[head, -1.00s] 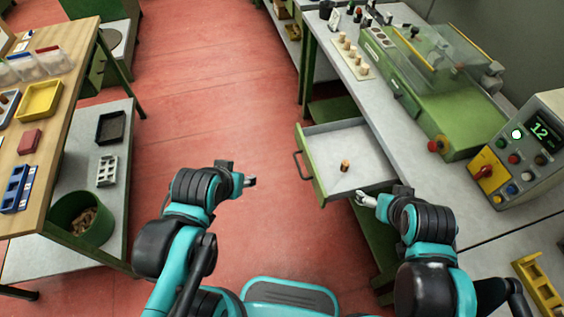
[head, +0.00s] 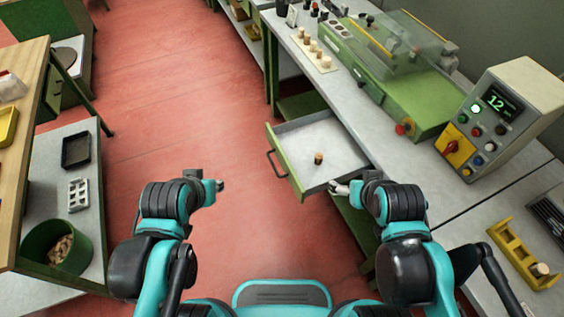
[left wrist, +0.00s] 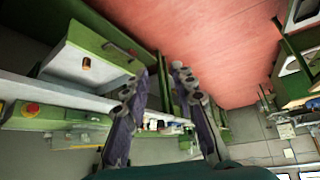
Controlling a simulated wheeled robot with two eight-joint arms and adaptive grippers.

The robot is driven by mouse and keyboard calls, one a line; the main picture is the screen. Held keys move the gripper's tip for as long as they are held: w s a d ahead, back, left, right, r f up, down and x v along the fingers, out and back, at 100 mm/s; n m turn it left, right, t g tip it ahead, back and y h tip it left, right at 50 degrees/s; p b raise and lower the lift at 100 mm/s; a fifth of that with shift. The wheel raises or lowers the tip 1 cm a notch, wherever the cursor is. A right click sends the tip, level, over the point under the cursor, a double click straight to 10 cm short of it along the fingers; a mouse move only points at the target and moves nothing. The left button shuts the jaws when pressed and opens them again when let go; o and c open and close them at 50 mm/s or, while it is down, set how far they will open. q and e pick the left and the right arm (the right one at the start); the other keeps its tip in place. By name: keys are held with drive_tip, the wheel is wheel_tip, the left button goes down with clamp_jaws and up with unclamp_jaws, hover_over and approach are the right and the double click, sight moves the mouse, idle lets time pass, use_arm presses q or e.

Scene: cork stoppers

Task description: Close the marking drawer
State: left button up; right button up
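The drawer (head: 290,167) stands pulled out from the right-hand bench, with a green front, a bar handle (head: 271,164) and a pale inside. A small dark-topped cork stopper (head: 318,158) stands in it. The drawer also shows in the left wrist view (left wrist: 105,76). My left gripper (head: 220,185) is over the floor, left of the drawer front and apart from it. Its fingers (left wrist: 160,92) are spread and empty in the left wrist view. My right gripper (head: 335,187) is by the drawer's near side; contact and finger opening are too small to tell.
The right bench holds a board of corks (head: 313,49), a green machine (head: 395,95), a control box (head: 500,120) and a yellow holder (head: 522,252). A left table with a lower shelf has a green bin (head: 57,246). Red floor between is clear.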

use_arm(q)
drive_tip(key=w+n, duration=0.1)
drive_tip(key=w+d+n, duration=0.1)
drive_tip(key=w+n, duration=0.1)
drive_tip(key=w+d+n, duration=0.1)
drive_tip(key=shift+w+r+g+h, duration=0.2)
drive_tip(key=shift+r+g+h, duration=0.05)
drive_tip(key=shift+g+h, duration=0.15)
clamp_jaws()
drive_tip(key=w+d+f+n+g+h, duration=0.1)
drive_tip(key=w+d+f+n+g, duration=0.1)
drive_tip(key=w+d+f+n, duration=0.35)
drive_tip(key=w+d+f+n+g+h, duration=0.1)
drive_tip(key=w+d+f+n, duration=0.15)
drive_tip(key=w+n, duration=0.5)
drive_tip(key=w+d+f+n+b, duration=0.1)
drive_tip(key=w+d+f+n, duration=0.1)
drive_tip(key=f, duration=0.6)
drive_tip(key=w+d+f+n+g+h+b, duration=0.1)
drive_tip(key=w+d+f+n, duration=0.1)
drive_tip(key=f, duration=0.6)
drive_tip(key=shift+w+d+f+n, duration=0.2)
drive_tip(key=shift+d+n, duration=0.6)
drive_tip(key=shift+d, duration=0.2)
